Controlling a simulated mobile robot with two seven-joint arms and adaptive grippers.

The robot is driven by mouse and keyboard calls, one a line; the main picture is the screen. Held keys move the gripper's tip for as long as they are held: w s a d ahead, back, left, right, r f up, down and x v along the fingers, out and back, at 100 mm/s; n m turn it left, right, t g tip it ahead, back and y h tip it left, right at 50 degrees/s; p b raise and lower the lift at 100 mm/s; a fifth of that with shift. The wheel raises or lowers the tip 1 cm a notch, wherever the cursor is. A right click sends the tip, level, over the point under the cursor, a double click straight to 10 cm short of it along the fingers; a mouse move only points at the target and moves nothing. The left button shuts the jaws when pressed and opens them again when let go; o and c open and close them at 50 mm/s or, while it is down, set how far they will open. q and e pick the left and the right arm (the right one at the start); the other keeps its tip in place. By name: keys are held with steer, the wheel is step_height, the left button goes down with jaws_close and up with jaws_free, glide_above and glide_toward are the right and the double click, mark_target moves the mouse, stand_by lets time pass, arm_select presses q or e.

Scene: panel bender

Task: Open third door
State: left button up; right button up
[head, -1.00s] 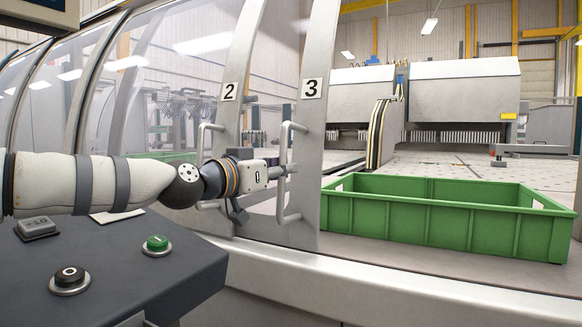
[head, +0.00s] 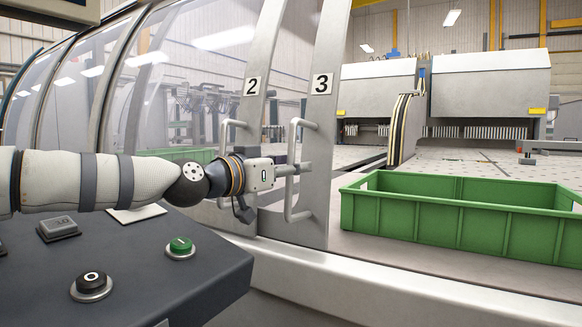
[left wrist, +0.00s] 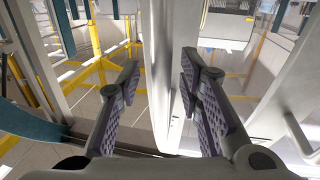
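The third door's pale frame (head: 325,130) carries a "3" label (head: 321,84) and a U-shaped vertical handle (head: 292,170). My left gripper (head: 298,169) is at this handle, reaching in from the left. In the left wrist view its two padded fingers (left wrist: 160,80) stand apart, with a pale upright bar between them; the bar is close to the right finger. I cannot tell whether they touch. To the right of the door's frame the front of the machine is open. My right gripper is not in view.
The second door's frame (head: 252,120) with its own handle (head: 226,160) stands just left. A green crate (head: 460,215) sits inside the opening at right. A dark control console (head: 150,270) with a green button (head: 180,246) and a black button (head: 91,283) lies below my arm.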

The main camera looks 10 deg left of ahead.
arm_select(q)
steer(key=v, duration=0.7)
steer(key=shift+s, duration=0.25)
steer(key=shift+a, duration=0.15)
